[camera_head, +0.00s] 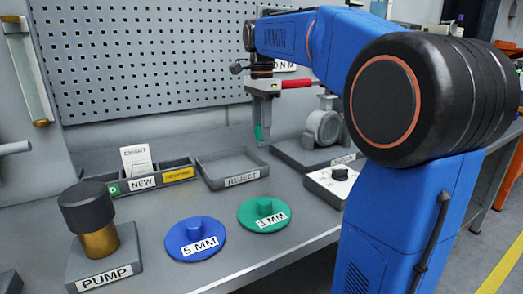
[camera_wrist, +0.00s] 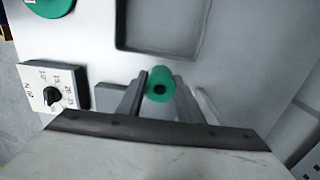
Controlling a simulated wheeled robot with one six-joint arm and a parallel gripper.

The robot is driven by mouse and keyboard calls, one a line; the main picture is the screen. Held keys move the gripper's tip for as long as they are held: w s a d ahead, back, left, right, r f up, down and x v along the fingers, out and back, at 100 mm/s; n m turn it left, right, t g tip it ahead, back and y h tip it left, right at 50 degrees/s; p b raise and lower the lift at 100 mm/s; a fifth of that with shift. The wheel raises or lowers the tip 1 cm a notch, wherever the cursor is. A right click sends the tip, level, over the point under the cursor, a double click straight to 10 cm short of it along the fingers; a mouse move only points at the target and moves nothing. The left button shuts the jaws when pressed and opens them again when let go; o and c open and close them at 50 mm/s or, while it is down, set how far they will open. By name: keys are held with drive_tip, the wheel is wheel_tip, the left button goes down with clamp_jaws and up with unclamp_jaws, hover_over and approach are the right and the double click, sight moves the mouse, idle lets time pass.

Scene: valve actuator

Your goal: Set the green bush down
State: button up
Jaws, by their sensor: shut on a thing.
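The green bush (camera_wrist: 159,84) is a small green cylinder with a dark hole, held between the two fingers of my gripper (camera_wrist: 158,92) in the wrist view. In the head view my gripper (camera_head: 262,118) points down above the bench, with the green bush (camera_head: 259,132) at its fingertips. It hangs above the bench, behind and right of the grey REJECT tray (camera_head: 232,182). The green disc marked 3 MM (camera_head: 264,214) lies on the bench in front. The blue disc marked 5 MM (camera_head: 195,238) lies left of it.
A NEW tray (camera_head: 142,186) with compartments stands left of the REJECT tray. The PUMP block (camera_head: 96,240) is at front left. A white box with a black knob (camera_head: 336,182) and a grey fixture (camera_head: 322,130) stand to the right. Bare bench lies between the discs and trays.

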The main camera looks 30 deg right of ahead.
wheel_tip(320, 180, down, 7)
drive_tip(key=shift+r, duration=0.1)
drive_tip(key=shift+w+d+f, duration=0.1)
drive_tip(key=shift+w+f, duration=0.1)
drive_tip(key=shift+f, duration=0.05)
drive_tip(key=shift+f, duration=0.15)
drive_tip(key=o, duration=1.1)
drive_tip(key=shift+o, duration=0.5)
wheel_tip(320, 180, up, 12)
drive_tip(key=shift+r, duration=0.2)
